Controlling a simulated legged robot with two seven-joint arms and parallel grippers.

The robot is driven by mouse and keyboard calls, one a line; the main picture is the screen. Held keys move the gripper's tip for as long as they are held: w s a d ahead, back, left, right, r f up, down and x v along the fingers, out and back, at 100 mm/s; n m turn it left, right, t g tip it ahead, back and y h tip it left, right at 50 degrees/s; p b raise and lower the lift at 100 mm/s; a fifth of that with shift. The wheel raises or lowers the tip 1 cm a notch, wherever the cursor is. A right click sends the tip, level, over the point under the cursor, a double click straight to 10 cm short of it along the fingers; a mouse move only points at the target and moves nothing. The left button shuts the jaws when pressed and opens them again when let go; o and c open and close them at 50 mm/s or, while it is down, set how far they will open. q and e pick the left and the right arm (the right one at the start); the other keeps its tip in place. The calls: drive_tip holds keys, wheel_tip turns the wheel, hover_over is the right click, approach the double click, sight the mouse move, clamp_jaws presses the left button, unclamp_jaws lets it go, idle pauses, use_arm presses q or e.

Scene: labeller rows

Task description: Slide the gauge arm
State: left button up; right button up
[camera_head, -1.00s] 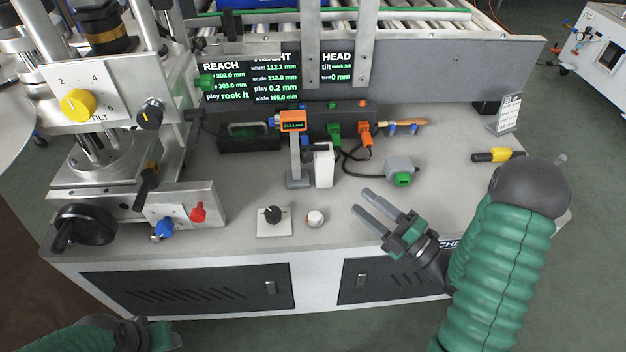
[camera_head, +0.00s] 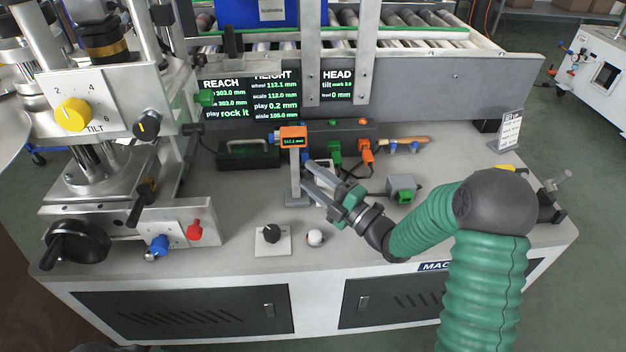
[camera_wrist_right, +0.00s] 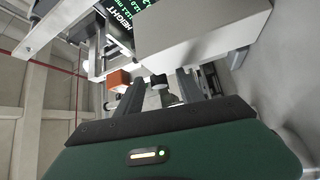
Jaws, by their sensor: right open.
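The height gauge stands on the grey bench top. Its orange head (camera_head: 293,138) has a small green display and sits on a grey column (camera_head: 295,175) with a foot at the bottom. My right gripper (camera_head: 311,177) is open and empty, its fingertips just right of the column; I cannot tell whether they touch it. In the right wrist view, my two dark fingers (camera_wrist_right: 172,86) stand apart and the orange head (camera_wrist_right: 118,80) is beyond them to the left. The white block beside the gauge is mostly hidden behind my gripper. My left gripper is not clearly visible.
A black knob on a white plate (camera_head: 272,240) and a white round knob (camera_head: 316,238) are in front of the gauge. A grey box with a green face (camera_head: 402,188) lies to the right. The labelling machine (camera_head: 95,140) fills the left.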

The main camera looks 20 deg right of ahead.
clamp_jaws()
drive_tip(key=shift+s, duration=0.1)
idle(1.2)
